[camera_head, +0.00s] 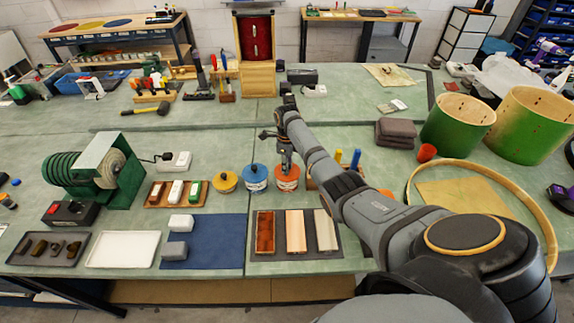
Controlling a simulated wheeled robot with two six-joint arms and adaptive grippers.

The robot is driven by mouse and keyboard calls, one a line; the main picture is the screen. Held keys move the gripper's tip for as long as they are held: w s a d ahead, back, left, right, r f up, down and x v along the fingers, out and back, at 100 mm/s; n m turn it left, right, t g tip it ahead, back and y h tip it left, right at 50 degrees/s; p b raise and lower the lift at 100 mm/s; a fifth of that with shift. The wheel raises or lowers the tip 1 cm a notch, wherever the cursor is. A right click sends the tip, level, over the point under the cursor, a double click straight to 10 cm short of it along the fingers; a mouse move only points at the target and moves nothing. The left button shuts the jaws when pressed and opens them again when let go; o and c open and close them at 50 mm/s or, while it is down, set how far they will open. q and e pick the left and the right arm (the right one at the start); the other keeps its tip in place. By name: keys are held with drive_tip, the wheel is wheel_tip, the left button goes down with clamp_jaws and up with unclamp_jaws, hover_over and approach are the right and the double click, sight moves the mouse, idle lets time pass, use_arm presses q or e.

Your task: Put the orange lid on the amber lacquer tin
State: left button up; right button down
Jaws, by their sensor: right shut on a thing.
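Three small round tins stand in a row on the green bench. The leftmost is an amber-yellow tin (224,183) with a dark knob on top. The middle one is a blue-topped tin (257,179) with a knob and a pale band. At the right is an orange-topped tin (288,184); its orange lid (288,172) shows below my right gripper (285,163). My right gripper points down and is shut at the top of this lid, hiding its knob. Whether the lid rests on the tin or is slightly raised cannot be told. My left gripper is out of view.
A tray of small bottles (177,194) stands left of the tins. A blue mat (215,245) and a dark tray of sample strips (322,246) lie in front. My right arm crosses the bench from lower right. Green drum shells (457,125) stand at the right.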

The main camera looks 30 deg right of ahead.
drive_tip(key=c, duration=1.2)
unclamp_jaws()
drive_tip(key=shift+f, duration=0.1)
drive_tip(key=shift+o, duration=0.2)
wheel_tip(320, 180, up, 12)
drive_tip(key=b, duration=0.2)
drive_tip(key=shift+b, duration=0.4)
